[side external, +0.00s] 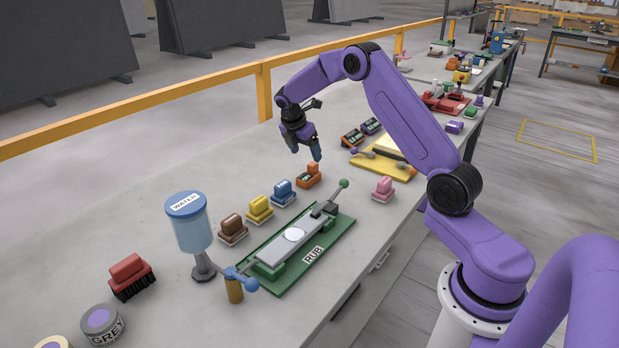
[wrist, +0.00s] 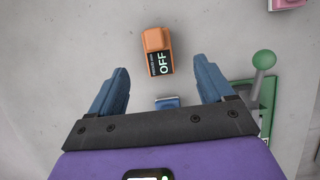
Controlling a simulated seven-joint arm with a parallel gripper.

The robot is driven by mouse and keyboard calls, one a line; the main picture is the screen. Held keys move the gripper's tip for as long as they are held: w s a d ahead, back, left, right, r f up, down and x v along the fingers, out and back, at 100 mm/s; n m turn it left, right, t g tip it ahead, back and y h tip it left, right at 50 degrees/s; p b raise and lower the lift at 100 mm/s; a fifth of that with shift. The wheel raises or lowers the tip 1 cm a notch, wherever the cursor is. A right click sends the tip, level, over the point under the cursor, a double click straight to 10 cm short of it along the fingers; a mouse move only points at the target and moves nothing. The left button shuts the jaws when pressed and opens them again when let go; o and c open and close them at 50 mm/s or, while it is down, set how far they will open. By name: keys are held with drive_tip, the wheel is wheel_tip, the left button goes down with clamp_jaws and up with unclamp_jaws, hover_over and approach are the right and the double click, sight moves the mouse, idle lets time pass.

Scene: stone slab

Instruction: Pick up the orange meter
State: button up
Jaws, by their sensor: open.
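The orange meter (side external: 308,176) stands on the slab at the far end of a row of coloured blocks. In the wrist view the orange meter (wrist: 156,40) has a black panel reading OFF along its side. My gripper (side external: 306,150) is above the meter, its fingers pointing down. In the wrist view my gripper (wrist: 158,66) is open and empty, with the meter just ahead of the gap between the blue fingers. A gap shows between fingers and meter; the exact height is hard to tell.
A blue block (side external: 283,192) sits beside the meter, and it also shows between the fingers in the wrist view (wrist: 168,103). A green rig (side external: 335,229) with a green-knobbed lever is close by. A pink block (side external: 382,189) and two dark-screened devices (side external: 352,138) stand farther off.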

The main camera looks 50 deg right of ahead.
sight(310, 165)
drive_tip(key=x, duration=0.5)
drive_tip(key=shift+f, duration=0.1)
drive_tip(key=shift+w+x, duration=0.15)
drive_tip(key=shift+x, duration=1.15)
drive_tip(key=shift+w+x, duration=0.15)
drive_tip(key=shift+x, duration=1.15)
drive_tip(key=shift+d, duration=0.1)
drive_tip(key=c, duration=1.2)
